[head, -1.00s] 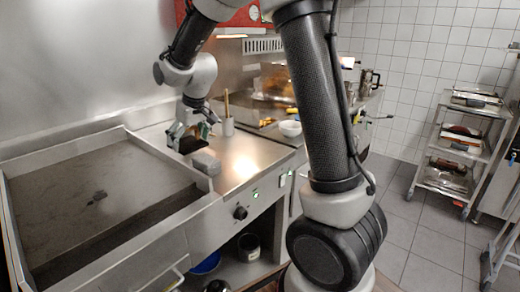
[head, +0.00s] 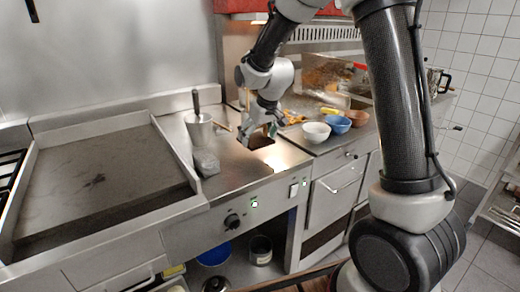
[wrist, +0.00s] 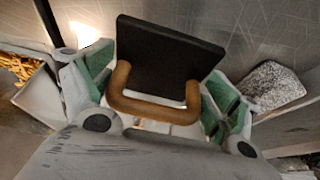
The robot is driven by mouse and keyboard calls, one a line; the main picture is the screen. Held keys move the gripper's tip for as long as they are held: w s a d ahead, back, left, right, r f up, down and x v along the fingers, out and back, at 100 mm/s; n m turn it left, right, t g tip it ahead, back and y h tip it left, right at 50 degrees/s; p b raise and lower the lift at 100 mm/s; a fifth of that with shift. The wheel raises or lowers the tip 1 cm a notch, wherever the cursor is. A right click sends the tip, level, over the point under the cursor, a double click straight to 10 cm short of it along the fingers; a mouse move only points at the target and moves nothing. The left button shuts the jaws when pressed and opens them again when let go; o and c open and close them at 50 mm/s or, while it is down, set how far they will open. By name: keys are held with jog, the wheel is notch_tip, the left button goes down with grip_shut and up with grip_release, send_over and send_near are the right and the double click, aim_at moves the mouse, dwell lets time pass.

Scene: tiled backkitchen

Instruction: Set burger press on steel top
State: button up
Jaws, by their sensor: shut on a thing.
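The burger press (wrist: 165,50) is a dark square plate with a brown looped handle, seen large in the wrist view. My gripper (wrist: 160,100) has its green-padded fingers on either side of the handle and is shut on it. In the head view the press (head: 259,143) shows as a small dark and brown shape under my gripper (head: 262,130), over the steel top (head: 235,177) right of the griddle. Whether its plate touches the steel is unclear.
A white bowl (head: 316,132) and a blue bowl (head: 338,124) stand to the right. The front of the steel top is clear.

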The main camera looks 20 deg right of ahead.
aim_at(259, 141)
jog(key=shift+f, duration=2.4)
jog(key=shift+f, duration=0.15)
jog(key=o, duration=1.5)
jog(key=shift+r, duration=0.5)
jog(key=v, duration=1.1)
jog(key=s+d+r+m, duration=0.1)
jog(key=s+d+r, duration=0.3)
jog(key=s, duration=0.4)
jog(key=s+d+r+m, duration=0.1)
jog(key=s+d+r, duration=0.35)
jog(key=s, duration=0.35)
jog(key=shift+m+h, duration=0.7)
jog(key=shift+m, duration=0.1)
jog(key=s+d, duration=0.1)
jog(key=s, duration=0.3)
jog(key=s+d, duration=0.2)
jog(key=s, duration=0.3)
jog(key=s+d+f, duration=0.1)
jog(key=s, duration=0.4)
jog(key=shift+d, duration=0.35)
